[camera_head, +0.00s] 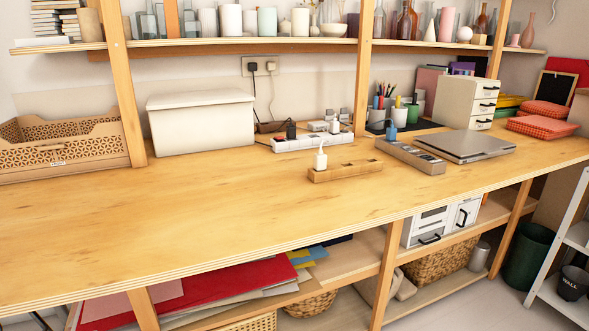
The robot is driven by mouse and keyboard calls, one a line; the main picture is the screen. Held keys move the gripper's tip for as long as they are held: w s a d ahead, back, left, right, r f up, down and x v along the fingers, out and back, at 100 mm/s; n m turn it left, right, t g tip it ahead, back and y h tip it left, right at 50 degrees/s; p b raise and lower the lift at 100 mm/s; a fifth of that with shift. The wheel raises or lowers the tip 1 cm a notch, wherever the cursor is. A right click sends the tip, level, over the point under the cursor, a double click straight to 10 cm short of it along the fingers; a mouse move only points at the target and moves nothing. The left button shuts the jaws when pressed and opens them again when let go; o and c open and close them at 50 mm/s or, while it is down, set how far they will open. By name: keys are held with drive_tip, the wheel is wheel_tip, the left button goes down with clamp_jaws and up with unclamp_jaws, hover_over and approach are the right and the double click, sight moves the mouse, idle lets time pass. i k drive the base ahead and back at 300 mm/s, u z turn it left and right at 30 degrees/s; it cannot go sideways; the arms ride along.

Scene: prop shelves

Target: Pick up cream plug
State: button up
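A cream plug (320,159) stands upright at the left end of a wooden power strip (345,171) on the wooden table (190,205). A short cord end rises from its top. A second pale plug (335,127) stands at the right end of the white power strip (312,141) just behind. A black plug (291,130) stands at that strip's left end. The two pale plugs are too small to compare closely in colour. My gripper is not in view.
A grey power strip (411,156) and a closed laptop (465,146) lie to the right. A white lidded box (201,122) stands at the back left. Wooden shelf posts (363,70) rise from the table's back. The front left of the table is clear.

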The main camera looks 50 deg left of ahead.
sight(320, 158)
drive_tip(key=u, duration=1.5)
